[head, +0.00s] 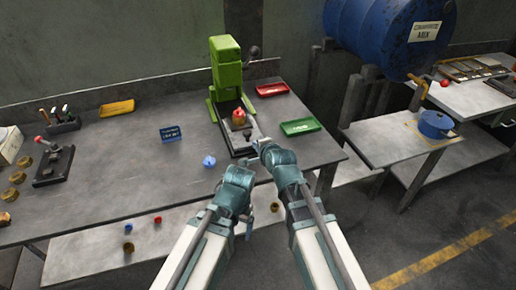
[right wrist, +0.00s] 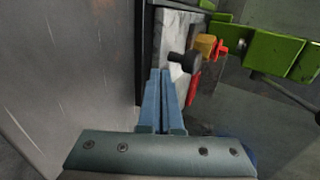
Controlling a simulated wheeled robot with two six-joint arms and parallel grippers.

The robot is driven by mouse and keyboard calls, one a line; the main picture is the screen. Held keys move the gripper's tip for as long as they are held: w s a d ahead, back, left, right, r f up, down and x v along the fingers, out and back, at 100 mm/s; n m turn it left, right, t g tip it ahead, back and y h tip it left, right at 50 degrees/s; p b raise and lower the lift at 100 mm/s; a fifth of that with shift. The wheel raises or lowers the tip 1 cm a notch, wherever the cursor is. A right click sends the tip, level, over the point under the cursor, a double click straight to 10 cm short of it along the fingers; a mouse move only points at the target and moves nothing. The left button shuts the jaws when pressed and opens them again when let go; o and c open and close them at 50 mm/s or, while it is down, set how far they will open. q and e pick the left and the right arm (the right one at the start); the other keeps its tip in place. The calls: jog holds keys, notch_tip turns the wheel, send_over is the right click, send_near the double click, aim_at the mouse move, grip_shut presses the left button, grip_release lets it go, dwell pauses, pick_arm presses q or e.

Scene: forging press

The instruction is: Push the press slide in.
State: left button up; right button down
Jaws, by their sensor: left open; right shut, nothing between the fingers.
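The green press (head: 224,62) stands at the back of the workbench; it also shows in the right wrist view (right wrist: 275,50). Its pale metal slide (head: 250,131) extends out toward me, with a brass-and-red piece (head: 238,118) on it. In the right wrist view the slide (right wrist: 172,38) has a black knob (right wrist: 186,62) near its front end. My right gripper (head: 257,146) is shut and empty, close to the slide's front end; I cannot tell whether it touches. In the right wrist view its fingers (right wrist: 164,80) point at the slide. My left gripper (head: 248,232) is open, low before the bench.
A red tray (head: 272,88) and a green tray (head: 300,127) lie right of the press. A blue crumpled item (head: 209,161) and a blue sign (head: 171,133) lie to the left.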

aim_at(246, 126)
jog(key=w+a, duration=0.1)
jog(key=w, duration=0.3)
jog(key=w+a, duration=0.1)
jog(key=w, duration=0.3)
jog(key=w+a, duration=0.2)
jog(key=w, duration=0.2)
jog(key=shift+w, duration=0.1)
jog(key=shift+d, duration=0.1)
jog(key=shift+s+d, duration=0.15)
jog(key=shift+s, duration=0.4)
jog(key=s, duration=0.2)
jog(key=s+d, duration=0.1)
jog(key=shift+s+d, duration=0.15)
jog(key=shift+s, duration=0.25)
jog(key=p+v, duration=0.2)
jog(key=v, duration=0.2)
jog(key=p+v, duration=0.3)
jog(key=v, duration=0.1)
jog(key=shift+s+r, duration=0.2)
jog(key=shift+r, duration=0.25)
jog(key=shift+s+r, duration=0.1)
jog(key=shift+s, duration=0.2)
pick_arm(q)
jog(key=r, duration=0.3)
jog(key=a+r, duration=0.1)
jog(key=r, duration=0.1)
jog(key=shift+s, duration=0.3)
